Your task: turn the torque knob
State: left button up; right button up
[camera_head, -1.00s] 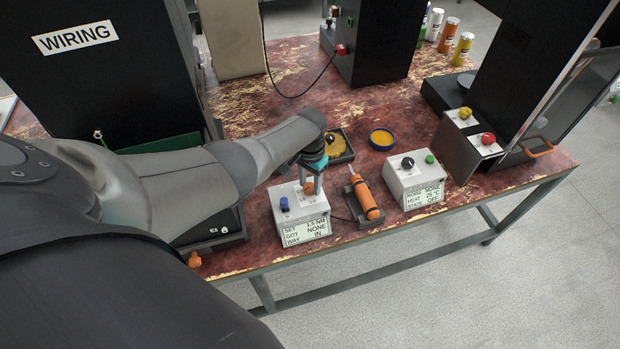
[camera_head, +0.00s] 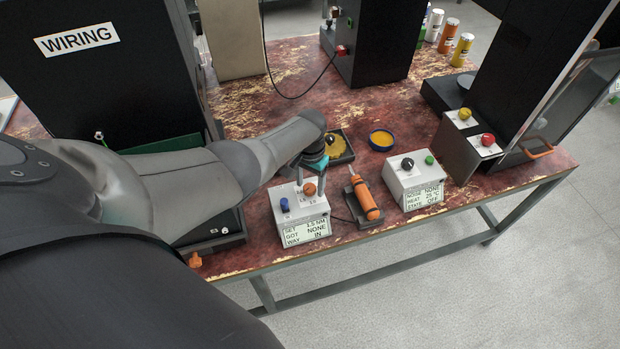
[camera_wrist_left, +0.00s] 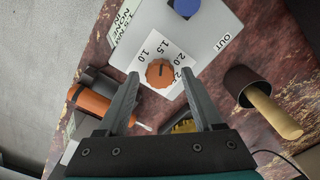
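The torque knob is a round orange knob (camera_head: 310,189) on the sloped top of a white box (camera_head: 288,219). It also shows in the left wrist view (camera_wrist_left: 160,73), with a dark pointer line and a scale including 1.0 and 2.0 around it. The box's display reads SET 1.5 NM, GOT NONE, WAY IN. My left gripper (camera_head: 311,179) is just behind and above the knob. In the left wrist view its fingers (camera_wrist_left: 160,78) are apart and empty, with the knob showing between their tips. My right gripper is not in view.
A blue knob (camera_head: 284,204) is on the same box. An orange driver (camera_head: 364,198) lies in a dark cradle close to the right. A second white box (camera_head: 402,182) stands further right. A tray (camera_head: 347,157) and a blue-rimmed dish (camera_head: 381,139) are behind.

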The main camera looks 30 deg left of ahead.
aim_at(310, 187)
pick_arm(q)
jog(key=shift+o, duration=0.2)
jog(key=shift+r, duration=0.1)
jog(key=shift+r, duration=0.25)
notch_tip(310, 187, up, 14)
jog(key=p, duration=0.6)
jog(key=shift+r, duration=0.25)
